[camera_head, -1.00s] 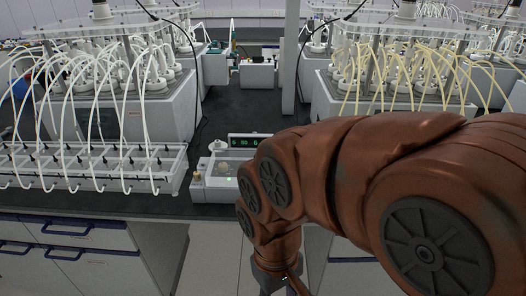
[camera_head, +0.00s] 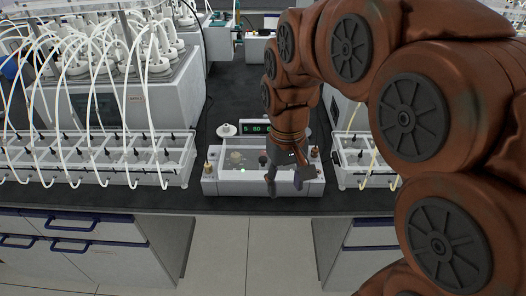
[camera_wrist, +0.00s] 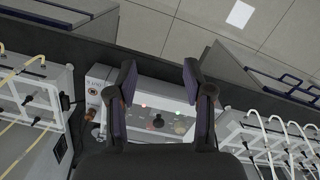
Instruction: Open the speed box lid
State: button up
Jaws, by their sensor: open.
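The speed box (camera_head: 230,188) is a low pale grey box at the bench's front edge, in the middle of the head view. A black display with green digits (camera_head: 256,127) stands behind it. A clear cover seems to lie over its panel, but I cannot tell its edges. My gripper (camera_head: 287,180) is open, pointing down above the box's right half. In the wrist view my two fingers (camera_wrist: 160,73) are spread and empty. Between them show the speed box (camera_wrist: 150,92), its black knob (camera_wrist: 158,121) and small lit lamps. I cannot tell whether the fingers touch the box.
White racks with looping tubes stand close on the left (camera_head: 110,180) and right (camera_head: 350,180) of the box. A reactor unit (camera_head: 170,95) stands behind on the left. Cabinets with blue handles (camera_head: 72,222) are below the bench.

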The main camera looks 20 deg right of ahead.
jog(key=r+p, duration=0.1)
jog(key=p, duration=0.1)
send_over(263, 158)
jog(key=shift+s+r+t, duration=0.1)
jog(key=shift+s+t, duration=0.1)
jog(key=shift+t, duration=0.2)
jog(key=shift+w+f, duration=0.2)
jog(key=shift+f, duration=0.1)
jog(key=shift+f+p, duration=1.25)
jog(key=shift+f, duration=2.35)
grip_shut()
